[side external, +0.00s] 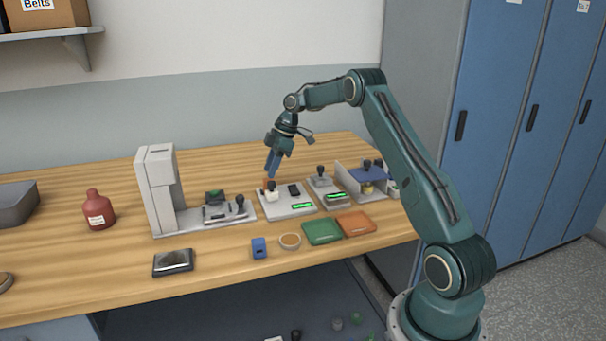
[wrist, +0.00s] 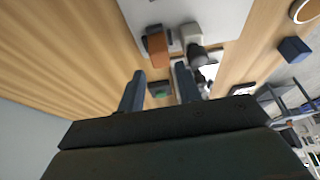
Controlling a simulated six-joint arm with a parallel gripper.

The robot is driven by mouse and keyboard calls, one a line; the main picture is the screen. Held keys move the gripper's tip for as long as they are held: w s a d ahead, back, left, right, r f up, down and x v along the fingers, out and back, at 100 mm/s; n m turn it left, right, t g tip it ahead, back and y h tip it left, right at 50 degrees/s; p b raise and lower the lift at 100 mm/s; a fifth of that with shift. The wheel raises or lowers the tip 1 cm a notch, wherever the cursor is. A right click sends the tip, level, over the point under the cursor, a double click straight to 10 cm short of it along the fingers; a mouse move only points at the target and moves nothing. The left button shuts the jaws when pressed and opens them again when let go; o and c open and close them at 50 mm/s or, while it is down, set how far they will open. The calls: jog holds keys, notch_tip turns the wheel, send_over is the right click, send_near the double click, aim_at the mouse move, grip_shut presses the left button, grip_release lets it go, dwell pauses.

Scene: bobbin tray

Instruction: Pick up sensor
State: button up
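No object in view is clearly marked as the sensor. A small orange-brown block with a dark side (wrist: 157,49) lies at the edge of a pale plate (wrist: 195,12) in the wrist view, beside a white block (wrist: 190,34). In the side view the white block (side external: 272,195) shows on the plate (side external: 283,211). My gripper (side external: 270,175) points down just above and behind that plate. In the wrist view my gripper (wrist: 160,68) has its two dark fingers apart, with nothing held between them. The orange-brown block appears just beyond the fingertips.
A tall white device (side external: 158,190) stands left of the plate. A red bottle (side external: 97,211) stands left. The back of the table is clear.

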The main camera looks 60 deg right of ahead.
aim_at(266, 179)
jog(key=shift+x, duration=2.65)
grip_shut()
jog(key=shift+r, duration=0.1)
jog(key=shift+s+r, duration=0.1)
jog(key=shift+r, duration=4.85)
